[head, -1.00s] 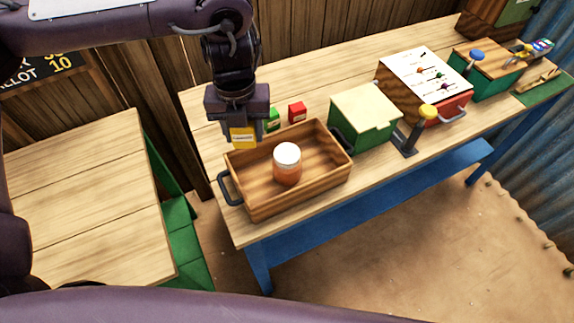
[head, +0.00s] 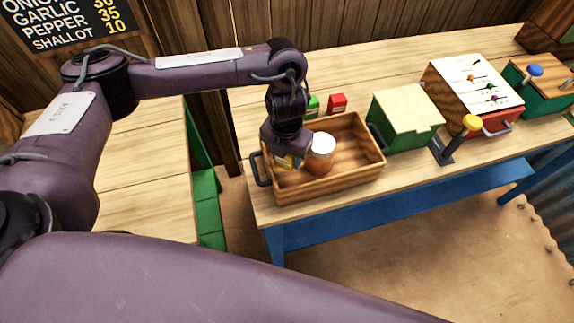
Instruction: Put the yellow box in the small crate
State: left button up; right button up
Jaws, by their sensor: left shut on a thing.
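The small crate (head: 345,184) is a wooden box with dark side handles on the table, and a jar (head: 321,158) with a white lid and orange contents stands inside it. My left gripper (head: 286,158) points down into the left part of the crate, left of the jar. It is shut on the yellow box (head: 284,161), which shows only partly below the jaws. I cannot tell whether the box touches the crate floor. My right gripper is not in view.
A green box (head: 312,105) and a red box (head: 337,103) stand behind the crate. A green bin with a pale lid (head: 405,118) and a yellow-knobbed lever (head: 471,123) stand to its right. A red-sided case (head: 480,90) lies beyond.

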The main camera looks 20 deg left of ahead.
aim_at(287, 173)
pick_arm(q)
notch_tip(287, 173, down, 4)
jog(key=shift+f+b, duration=0.1)
jog(key=shift+b, duration=0.4)
jog(key=shift+f, duration=0.3)
jog(key=shift+f, duration=0.1)
jog(key=shift+f+b, duration=0.15)
jog(key=shift+b, duration=0.15)
jog(key=o, duration=0.7)
jog(key=shift+r+p, duration=0.35)
notch_tip(287, 173, up, 12)
jog(key=shift+f+p, duration=0.1)
jog(key=shift+p, duration=0.55)
